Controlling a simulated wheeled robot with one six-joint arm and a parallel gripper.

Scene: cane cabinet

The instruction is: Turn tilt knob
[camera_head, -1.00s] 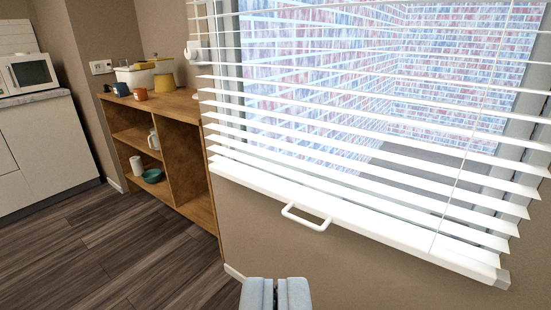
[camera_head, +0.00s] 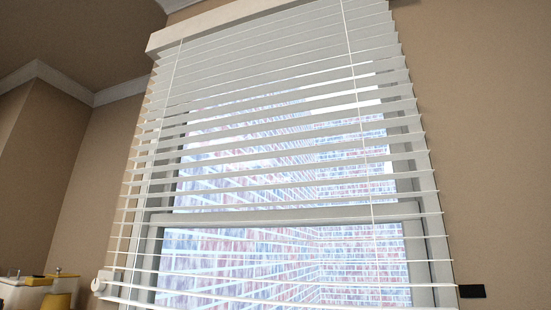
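The tilt knob (camera_head: 101,283) is a small white round piece at the lower left edge of the blind, close to the bottom of the view. The white slatted blind (camera_head: 280,140) hangs over the window, with its slats tilted so that gaps show between them. Its headrail (camera_head: 215,27) runs along the top. My gripper is not in view, so its distance from the knob and its opening do not show.
Bare beige wall (camera_head: 475,130) lies right of the window, with a small black block (camera_head: 472,291) low beside the blind. A yellow container (camera_head: 60,299) and a white box (camera_head: 22,292) show at the bottom left. A brick wall shows through the slats.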

